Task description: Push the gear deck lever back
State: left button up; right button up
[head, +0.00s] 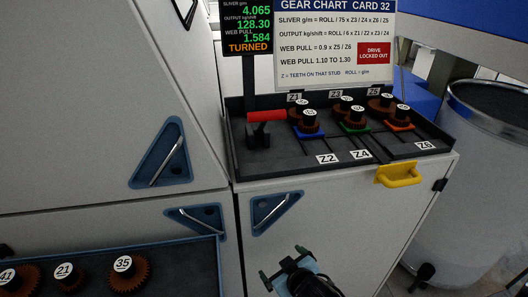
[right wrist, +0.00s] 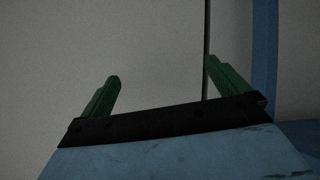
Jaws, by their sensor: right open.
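The gear deck lever (head: 267,116) has a red bar handle on a dark post at the left end of the gear deck (head: 300,162). The deck is a dark tray on top of a grey cabinet. My right gripper (head: 282,263) is in front of the cabinet, below the deck and apart from the lever. In the right wrist view its green fingers (right wrist: 158,90) stand wide apart with nothing between them. The lever does not show in that view. My left gripper is not in view.
Brown gears (head: 353,119) stand on the deck. A yellow handle (head: 399,175) sticks out at its front right. A tray of numbered gears (head: 125,274) is at lower left. A metal drum (head: 470,180) stands right. A chart (head: 335,45) and display (head: 247,27) are behind.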

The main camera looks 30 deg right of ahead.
notch_tip(320, 180, up, 16)
jog(key=w+t+p, duration=0.2)
jog(key=t, duration=0.1)
jog(key=m+t+h+p, duration=0.1)
jog(key=m+t+p, duration=0.1)
jog(key=t+p, duration=0.2)
send_near(268, 120)
pick_arm(q)
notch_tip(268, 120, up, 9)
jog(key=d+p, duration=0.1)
jog(key=p, duration=0.1)
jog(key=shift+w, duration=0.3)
pick_arm(e)
jog(key=w, duration=0.4)
jog(key=w+d, duration=0.1)
jog(key=w, duration=0.4)
jog(key=w+d+f, duration=0.1)
jog(key=w, duration=0.3)
jog(key=shift+w, duration=0.35)
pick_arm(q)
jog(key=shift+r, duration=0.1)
pick_arm(e)
jog(key=shift+c, duration=0.3)
